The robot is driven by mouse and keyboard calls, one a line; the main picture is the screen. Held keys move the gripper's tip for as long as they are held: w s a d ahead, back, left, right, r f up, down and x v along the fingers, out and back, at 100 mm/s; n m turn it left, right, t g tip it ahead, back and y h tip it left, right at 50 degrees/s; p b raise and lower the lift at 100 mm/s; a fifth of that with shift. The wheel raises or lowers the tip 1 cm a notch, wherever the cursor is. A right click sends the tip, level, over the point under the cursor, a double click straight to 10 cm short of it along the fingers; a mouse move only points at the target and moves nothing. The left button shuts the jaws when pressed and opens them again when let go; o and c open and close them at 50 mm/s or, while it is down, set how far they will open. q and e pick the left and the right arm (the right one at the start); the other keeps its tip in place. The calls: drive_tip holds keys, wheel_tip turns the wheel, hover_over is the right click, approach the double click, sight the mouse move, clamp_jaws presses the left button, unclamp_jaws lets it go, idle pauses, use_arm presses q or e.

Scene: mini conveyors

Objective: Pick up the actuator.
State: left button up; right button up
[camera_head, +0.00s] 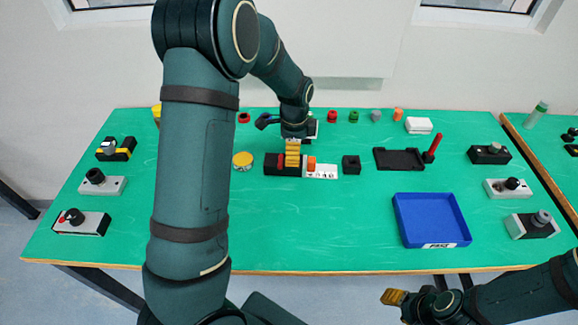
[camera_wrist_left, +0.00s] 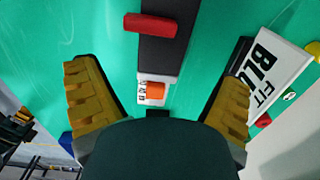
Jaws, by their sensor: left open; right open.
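No part is plainly marked as the actuator, so I cannot tell which one it is. Below my left gripper (camera_head: 292,153) is a black strip (camera_wrist_left: 166,57) with a red block (camera_wrist_left: 150,24) across it. An orange block (camera_wrist_left: 155,90) is on its white labelled end; it also shows in the head view (camera_head: 311,162). In the left wrist view the yellow fingers are spread wide and empty, one on each side of the strip. In the head view that gripper partly hides the strip. My right gripper (camera_head: 394,297) is open and empty, off the table's front edge.
A blue tray (camera_head: 402,226) stands at the front right. A black holder (camera_head: 398,160) with a red peg (camera_head: 434,143), a black block (camera_head: 351,165) and a yellow round tin (camera_head: 243,159) are near the strip. Switch boxes line both sides. The front middle is clear.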

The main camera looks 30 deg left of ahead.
use_arm(q)
drive_tip(key=shift+w+f+b, duration=0.15)
drive_tip(key=shift+f+b, duration=0.45)
drive_tip(key=shift+f, duration=3)
drive_tip(key=shift+r, duration=0.1)
drive_tip(key=c, duration=1.4)
